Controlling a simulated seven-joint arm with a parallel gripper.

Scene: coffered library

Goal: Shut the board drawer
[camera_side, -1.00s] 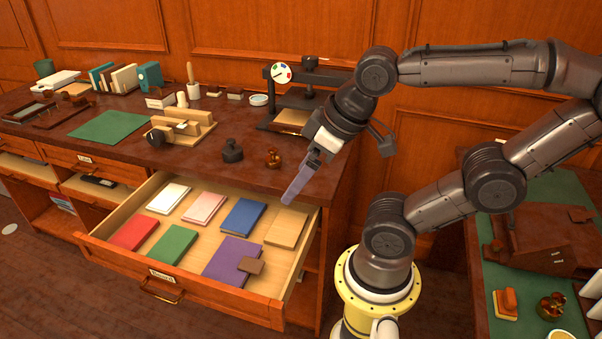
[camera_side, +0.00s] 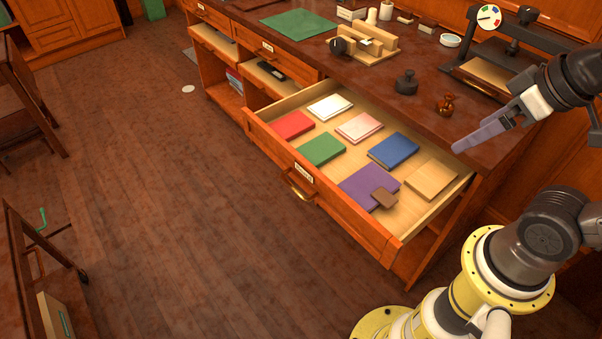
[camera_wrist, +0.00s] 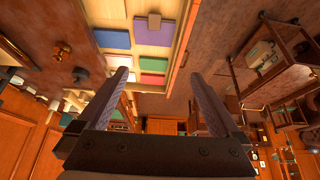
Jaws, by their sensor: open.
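The board drawer (camera_side: 331,208) is pulled out from the wooden desk, with a labelled front and a brass handle (camera_side: 299,190). Inside lie several coloured boards or books, among them red, green, white, pink, blue, tan and a purple one (camera_side: 368,187) with a brown block on it. The drawer also shows in the wrist view (camera_wrist: 185,42). My gripper (camera_side: 456,149) is above the desk's front edge, near the drawer's right rear corner, apart from the drawer front. In the wrist view its two fingers (camera_wrist: 158,80) are spread, with nothing between them.
On the desktop (camera_side: 350,73) stand a dark weight (camera_side: 406,82), a brass stamp (camera_side: 446,105), a wooden holder (camera_side: 366,44) and a press (camera_side: 515,55). The floor (camera_side: 180,200) before the drawer is clear. Carts (camera_side: 35,270) stand at the far left.

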